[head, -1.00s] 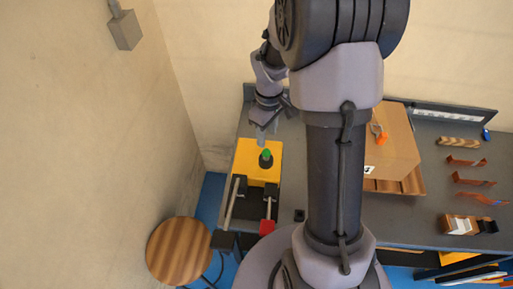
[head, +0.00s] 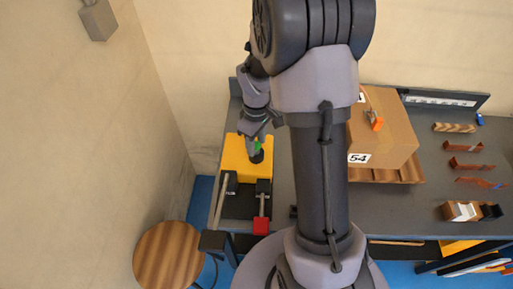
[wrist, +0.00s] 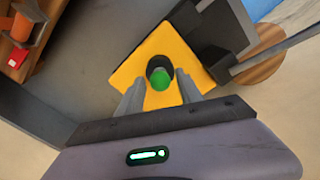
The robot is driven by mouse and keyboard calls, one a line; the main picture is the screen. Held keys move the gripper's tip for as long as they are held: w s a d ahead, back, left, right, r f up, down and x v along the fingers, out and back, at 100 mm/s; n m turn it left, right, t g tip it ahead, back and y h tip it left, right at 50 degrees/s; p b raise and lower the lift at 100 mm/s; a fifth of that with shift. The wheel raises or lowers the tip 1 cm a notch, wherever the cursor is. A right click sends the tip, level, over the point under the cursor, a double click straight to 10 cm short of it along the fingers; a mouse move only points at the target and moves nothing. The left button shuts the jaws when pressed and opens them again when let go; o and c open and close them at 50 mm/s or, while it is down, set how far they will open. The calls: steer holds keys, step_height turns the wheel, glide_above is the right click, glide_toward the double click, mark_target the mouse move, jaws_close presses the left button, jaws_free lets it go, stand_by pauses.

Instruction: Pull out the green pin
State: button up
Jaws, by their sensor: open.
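The green pin (wrist: 160,79) has a rounded green top and stands in a dark round collar on the yellow block of the bender (wrist: 188,47). In the head view the green pin (head: 258,147) shows only partly beside my gripper (head: 252,146). In the wrist view my gripper (wrist: 158,90) is open, with one finger on each side below the pin's top. The pin lies in line with the gap between the fingertips. I cannot tell whether the fingers touch it.
The bender's levers (head: 219,205) and a red block (head: 261,226) are in front of the yellow block. A cardboard box (head: 385,135) stands on the bench to the right, with copper pieces (head: 463,147) beyond it. A round wooden stool (head: 168,255) is at the lower left.

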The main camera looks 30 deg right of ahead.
jaws_close()
steer(key=shift+r+p, duration=1.8)
steer(key=shift+r, duration=0.3)
step_height(320, 180, up, 5)
steer(key=p, duration=0.4)
steer(key=shift+r, duration=0.1)
